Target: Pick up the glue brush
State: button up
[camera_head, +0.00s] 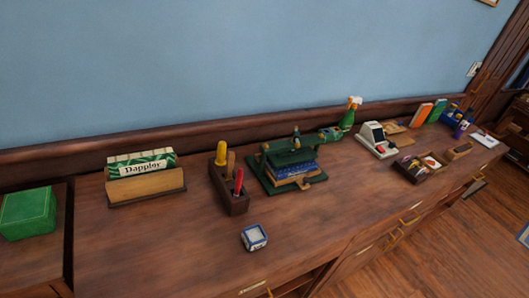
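I cannot tell for sure which thing is the glue brush. A dark wooden tool holder (236,206) stands on the long wooden counter (150,245), near the middle of the view. A yellow-handled tool (221,157) and a slim red tool (239,181) stand upright in it, and their lower ends are hidden. A small white and blue jar or box (254,238) sits on the counter in front of the holder. My gripper is not in view.
Left of the holder is a wooden rack with a "Dapplor" box (142,166). A green press with books (290,168) stands close to its right. Farther right are a spray bottle (350,113), a white machine (376,140) and a tray (420,172). The counter's front left is clear.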

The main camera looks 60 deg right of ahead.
aim_at(240, 173)
jog(key=z, duration=0.5)
jog(key=i, duration=0.95)
jog(key=z, duration=0.7)
jog(key=k, duration=0.7)
jog(key=z, duration=0.2)
jog(key=i, duration=0.8)
jog(key=u, duration=0.1)
